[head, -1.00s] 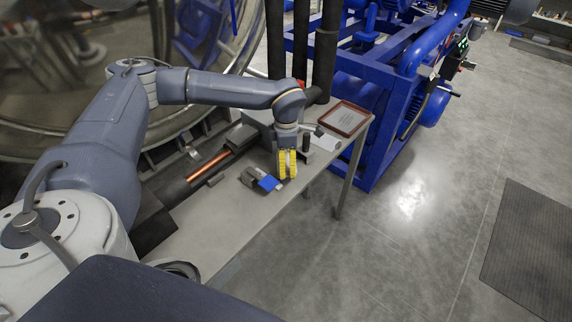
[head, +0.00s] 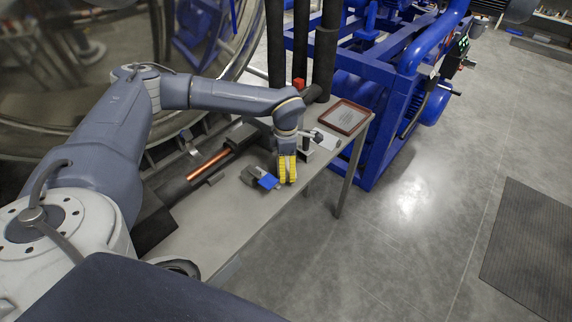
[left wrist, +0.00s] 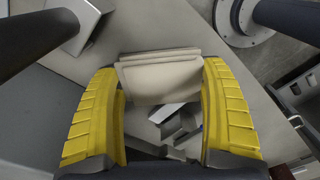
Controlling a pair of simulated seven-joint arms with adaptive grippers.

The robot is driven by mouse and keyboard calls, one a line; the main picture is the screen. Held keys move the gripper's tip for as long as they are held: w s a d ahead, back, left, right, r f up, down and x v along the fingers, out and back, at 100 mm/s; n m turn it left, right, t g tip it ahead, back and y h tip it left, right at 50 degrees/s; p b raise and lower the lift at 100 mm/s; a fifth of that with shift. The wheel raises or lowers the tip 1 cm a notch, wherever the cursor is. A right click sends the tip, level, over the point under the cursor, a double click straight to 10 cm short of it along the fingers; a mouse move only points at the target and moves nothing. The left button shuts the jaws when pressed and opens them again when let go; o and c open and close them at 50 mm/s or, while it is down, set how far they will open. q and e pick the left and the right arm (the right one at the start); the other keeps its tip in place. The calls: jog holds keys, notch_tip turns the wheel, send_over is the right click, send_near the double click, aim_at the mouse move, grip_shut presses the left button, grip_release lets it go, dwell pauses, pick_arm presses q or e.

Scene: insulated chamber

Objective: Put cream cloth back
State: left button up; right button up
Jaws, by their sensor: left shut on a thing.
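The cream cloth (left wrist: 160,77) is a folded, layered pad between the two yellow fingers in the left wrist view. My left gripper (left wrist: 162,105) is shut on it, with a finger at each side of the cloth. In the head view my left gripper (head: 287,169) points down over the right part of the grey bench, beside a blue and grey item. The cloth cannot be made out there, hidden by the fingers. My right gripper is not in view.
Dark vertical pipes (head: 325,50) and a blue machine frame (head: 370,150) stand behind. Open floor lies to the right.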

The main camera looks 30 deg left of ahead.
pick_arm(q)
jog(key=o, duration=1.1)
jog(key=shift+r, duration=0.15)
notch_tip(320, 180, up, 13)
